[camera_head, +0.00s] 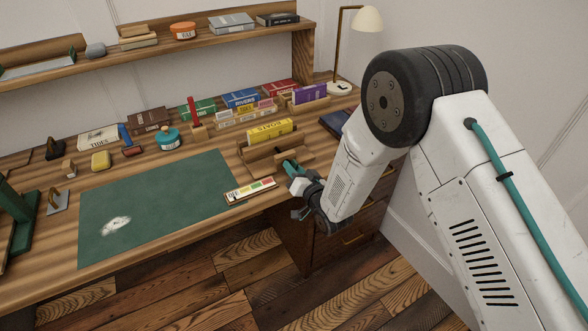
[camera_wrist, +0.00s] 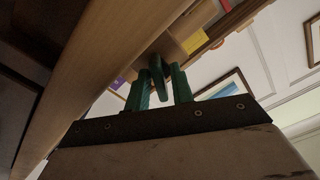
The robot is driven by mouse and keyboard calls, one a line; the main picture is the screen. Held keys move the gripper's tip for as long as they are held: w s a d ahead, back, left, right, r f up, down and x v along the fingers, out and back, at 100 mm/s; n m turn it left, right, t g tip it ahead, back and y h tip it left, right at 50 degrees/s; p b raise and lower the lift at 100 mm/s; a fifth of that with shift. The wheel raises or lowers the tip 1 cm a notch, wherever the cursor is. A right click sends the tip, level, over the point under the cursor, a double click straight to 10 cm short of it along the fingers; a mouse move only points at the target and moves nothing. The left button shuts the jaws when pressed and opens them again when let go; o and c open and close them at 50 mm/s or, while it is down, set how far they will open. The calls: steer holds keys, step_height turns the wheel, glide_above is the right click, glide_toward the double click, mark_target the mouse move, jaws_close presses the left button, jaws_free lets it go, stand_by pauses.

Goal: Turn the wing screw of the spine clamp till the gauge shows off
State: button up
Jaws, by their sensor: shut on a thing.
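The spine clamp (camera_head: 262,153) is a wooden frame near the desk's front right edge, with a yellow book (camera_head: 269,130) standing in it. My gripper (camera_head: 292,169) is at the clamp's front side, by the desk edge. In the wrist view, its green fingers (camera_wrist: 158,83) are shut on the wing screw (camera_wrist: 156,67), a dark green upright piece between them. In the head view the screw is hidden by my gripper.
A green mat (camera_head: 150,205) with a pale patch covers the desk's middle. Books, a teal tin (camera_head: 168,139) and small tools stand behind it. A lamp (camera_head: 366,20) stands at the back right. Drawers (camera_head: 350,238) are below the desk's right end.

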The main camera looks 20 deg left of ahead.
steer(key=n, duration=0.7)
steer(key=shift+s, duration=0.1)
steer(key=n, duration=0.3)
steer(key=shift+n, duration=0.4)
steer(key=n, duration=0.3)
steer(key=shift+a+n, duration=0.1)
steer(key=shift+n, duration=0.2)
steer(key=n, duration=0.3)
steer(key=shift+s+f+n, duration=0.1)
steer(key=shift+n, duration=0.2)
steer(key=n, duration=0.3)
steer(key=shift+n, duration=0.3)
steer(key=n, duration=0.6)
steer(key=shift+f+n, duration=0.15)
steer(key=shift+n, duration=0.25)
steer(key=o, duration=0.7)
